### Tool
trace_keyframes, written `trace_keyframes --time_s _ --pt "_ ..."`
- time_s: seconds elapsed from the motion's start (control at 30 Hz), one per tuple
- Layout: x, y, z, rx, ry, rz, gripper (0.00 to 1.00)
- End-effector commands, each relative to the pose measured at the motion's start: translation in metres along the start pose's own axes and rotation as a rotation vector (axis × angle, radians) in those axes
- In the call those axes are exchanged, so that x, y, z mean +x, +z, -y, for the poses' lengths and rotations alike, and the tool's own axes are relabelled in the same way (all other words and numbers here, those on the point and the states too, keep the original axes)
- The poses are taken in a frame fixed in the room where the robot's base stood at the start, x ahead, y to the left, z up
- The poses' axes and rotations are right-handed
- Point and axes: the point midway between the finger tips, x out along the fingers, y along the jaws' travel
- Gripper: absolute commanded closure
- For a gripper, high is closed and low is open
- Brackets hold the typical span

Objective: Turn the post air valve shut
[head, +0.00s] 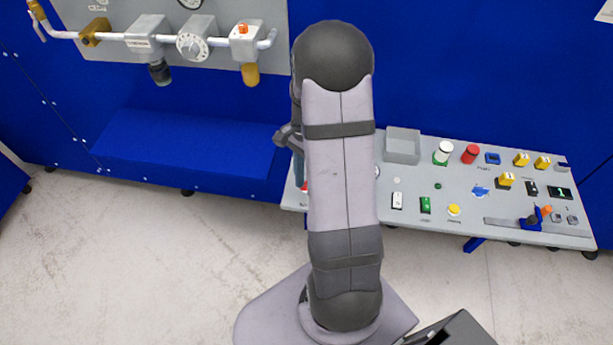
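An air line runs along a grey panel at the upper left. At its left end is a yellow lever-like fitting (38,12), cut by the picture's edge; I cannot tell for sure that it is the post air valve, nor its setting. A brass block (95,32) sits on the pipe beside it. Further right is a unit with an orange knob (243,29) and an amber bowl below. My arm stands in the middle. A dark piece, perhaps my gripper (287,137), juts out left of it, mostly hidden, well right of and below the air line. Its fingers cannot be made out.
A round dial (193,40) and a dark-bowled unit (145,35) are on the pipe. A blue ledge (185,150) lies below. At right, a grey control panel (450,195) holds several buttons, switches and an open grey box (402,145). The floor at lower left is clear.

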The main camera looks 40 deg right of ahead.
Motion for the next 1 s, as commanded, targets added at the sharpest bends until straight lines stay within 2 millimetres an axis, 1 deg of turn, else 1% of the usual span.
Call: trace_keyframes --time_s 0.03,0.1,0.2,0.3,0.53,0.67,1.0 --pt "0.001 -0.012 0.008 0.01 -0.037 -0.048 0.73" --pt "-0.002 -0.027 0.023 0.028 -0.095 -0.106 0.73" --pt "-0.005 -0.04 0.038 0.056 -0.16 -0.155 0.73" --pt "-0.008 -0.045 0.047 0.089 -0.199 -0.174 0.73" --pt "-0.006 -0.045 0.047 0.111 -0.2 -0.169 0.73" --pt "0.001 -0.046 0.048 0.11 -0.197 -0.168 0.73" --pt "0.039 -0.053 0.055 0.11 -0.196 -0.167 0.73"
